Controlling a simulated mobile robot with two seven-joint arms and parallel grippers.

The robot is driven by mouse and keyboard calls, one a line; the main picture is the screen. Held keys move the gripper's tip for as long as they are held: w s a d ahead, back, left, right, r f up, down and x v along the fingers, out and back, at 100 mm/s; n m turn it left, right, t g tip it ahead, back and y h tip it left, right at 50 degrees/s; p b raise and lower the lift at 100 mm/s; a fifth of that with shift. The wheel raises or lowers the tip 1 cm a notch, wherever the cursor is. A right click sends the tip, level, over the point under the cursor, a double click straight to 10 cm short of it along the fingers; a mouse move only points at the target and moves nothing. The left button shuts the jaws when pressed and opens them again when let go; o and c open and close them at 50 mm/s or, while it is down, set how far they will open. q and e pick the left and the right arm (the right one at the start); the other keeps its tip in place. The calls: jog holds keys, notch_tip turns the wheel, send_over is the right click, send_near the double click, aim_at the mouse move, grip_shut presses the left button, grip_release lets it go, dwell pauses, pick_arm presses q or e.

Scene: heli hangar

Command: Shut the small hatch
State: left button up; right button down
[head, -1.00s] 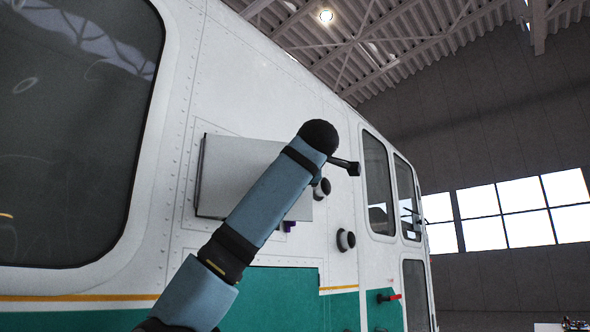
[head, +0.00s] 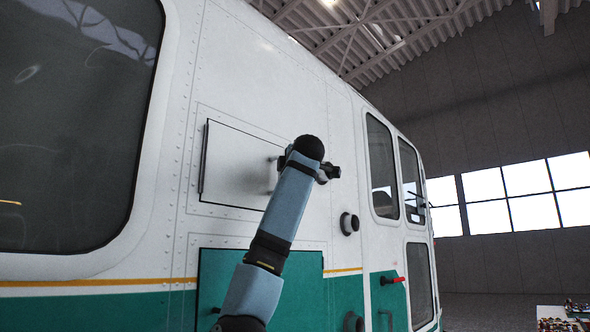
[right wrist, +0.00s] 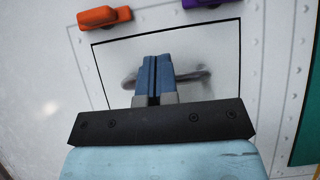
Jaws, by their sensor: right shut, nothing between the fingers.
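The small hatch (head: 232,165) is a white rectangular panel in the helicopter's side. It lies flush or nearly flush with the skin; its left edge shows a thicker dark line. In the right wrist view the hatch (right wrist: 110,68) has a thin dark outline. Its pale handle (head: 272,176) shows beside my arm, and the handle (right wrist: 192,77) lies behind my fingers in the wrist view. My right gripper (right wrist: 153,62) is shut and empty, in front of the panel; whether it touches is unclear. My left gripper is out of view.
An orange latch (right wrist: 105,17) and a purple latch (right wrist: 203,3) sit beside the hatch outline. A round dark fitting (head: 348,223) sticks out to the lower right.

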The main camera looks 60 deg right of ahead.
jog(key=shift+w+d+f, duration=0.1)
jog(key=shift+w, duration=0.2)
